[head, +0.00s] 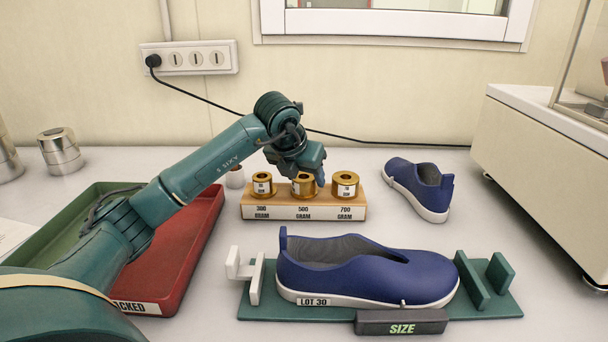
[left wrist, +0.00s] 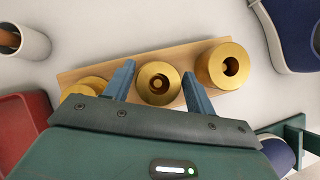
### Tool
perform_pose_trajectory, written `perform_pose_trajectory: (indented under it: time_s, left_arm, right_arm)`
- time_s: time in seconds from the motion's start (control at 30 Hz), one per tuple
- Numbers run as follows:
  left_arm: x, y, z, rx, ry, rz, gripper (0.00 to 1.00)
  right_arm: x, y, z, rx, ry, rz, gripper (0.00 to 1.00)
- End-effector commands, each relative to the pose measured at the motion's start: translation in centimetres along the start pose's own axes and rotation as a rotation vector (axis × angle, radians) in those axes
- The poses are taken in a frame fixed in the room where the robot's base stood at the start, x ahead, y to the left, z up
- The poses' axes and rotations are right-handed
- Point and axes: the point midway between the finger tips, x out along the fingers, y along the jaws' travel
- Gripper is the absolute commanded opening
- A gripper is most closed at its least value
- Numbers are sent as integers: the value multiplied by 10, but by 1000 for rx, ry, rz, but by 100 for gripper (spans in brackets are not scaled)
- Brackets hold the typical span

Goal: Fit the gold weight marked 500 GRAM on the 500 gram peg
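The gold weight (head: 303,186) in the middle stands upright over the 500 GRAM label of the wooden peg block (head: 268,212). In the left wrist view this weight (left wrist: 158,84) shows from above, with what looks like a peg top inside its hole. My left gripper (head: 309,178) is over the block, its fingers pointing down. In the left wrist view the fingers (left wrist: 158,76) stand on either side of the middle weight with a narrow gap, and look open. The weight's print is partly hidden by the gripper in the head view. My right gripper is not in view.
Gold weights stand at the 300 (head: 262,186) and 700 (head: 345,185) places, close on both sides. A blue shoe (head: 365,275) sits on a green sizing fixture in front. Another shoe (head: 419,187) lies right. A red tray (head: 175,265) is left, under my arm.

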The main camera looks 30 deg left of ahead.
Motion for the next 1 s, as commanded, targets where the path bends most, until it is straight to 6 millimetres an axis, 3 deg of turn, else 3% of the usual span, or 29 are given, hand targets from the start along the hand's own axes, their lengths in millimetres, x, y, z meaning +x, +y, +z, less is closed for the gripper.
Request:
perform_pose_trajectory:
  time_s: [0.17, 0.57, 0.67, 1.0]
  left_arm:
    - [0, 0, 0, 0, 2, 1, 70]
    - [2, 0, -2, 1, 6, 1, 70]
    - [-19, 0, 0, 0, -1, 1, 70]
    - [-98, 0, 1, 0, -2, 1, 70]
  right_arm:
    - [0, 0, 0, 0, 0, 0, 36]
    - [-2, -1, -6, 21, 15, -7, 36]
    - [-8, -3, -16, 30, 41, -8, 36]
    - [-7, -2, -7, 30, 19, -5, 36]
